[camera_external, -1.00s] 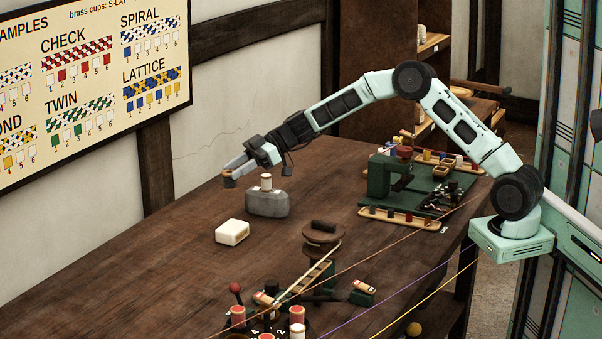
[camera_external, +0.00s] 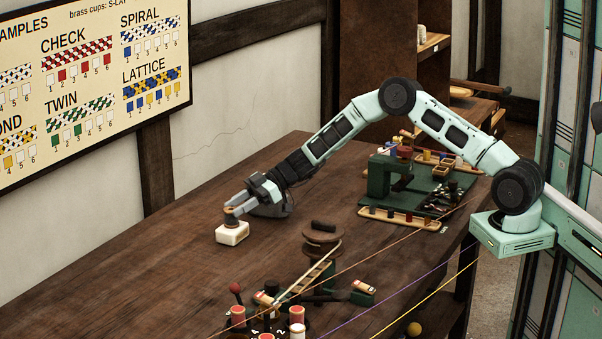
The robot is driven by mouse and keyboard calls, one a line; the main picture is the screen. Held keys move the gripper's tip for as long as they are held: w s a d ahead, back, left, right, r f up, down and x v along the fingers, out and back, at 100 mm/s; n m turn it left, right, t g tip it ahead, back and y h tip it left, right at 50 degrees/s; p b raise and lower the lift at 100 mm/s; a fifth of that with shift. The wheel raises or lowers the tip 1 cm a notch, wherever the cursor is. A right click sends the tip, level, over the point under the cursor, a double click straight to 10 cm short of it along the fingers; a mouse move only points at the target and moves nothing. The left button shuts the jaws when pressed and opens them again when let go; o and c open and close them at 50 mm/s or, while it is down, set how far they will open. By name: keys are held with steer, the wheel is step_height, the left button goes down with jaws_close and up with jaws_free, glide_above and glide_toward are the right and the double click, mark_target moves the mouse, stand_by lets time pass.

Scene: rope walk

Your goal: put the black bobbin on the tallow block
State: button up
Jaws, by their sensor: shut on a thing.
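The tallow block (camera_external: 233,236) is a cream-white rounded block on the bench, left of centre. My gripper (camera_external: 235,211) is directly above it, shut on the black bobbin (camera_external: 232,221), a small dark spool with a tan top. The bobbin looks upright. Its underside is at or very near the block's top face; I cannot tell whether they touch.
A dark green machine (camera_external: 380,177) and a wooden tray of bobbins (camera_external: 400,218) are to the right. A round brown winder (camera_external: 322,235) stands in front. The bench's left part is clear.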

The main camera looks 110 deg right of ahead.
steer(key=shift+f+b, duration=0.2)
steer(key=shift+b, duration=0.2)
steer(key=o, duration=1)
steer(key=shift+c, duration=0.2)
steer(key=shift+r, duration=0.1)
steer(key=shift+r+p, duration=0.15)
steer(key=shift+p, duration=0.3)
steer(key=b+v, duration=0.2)
steer(key=v, duration=1)
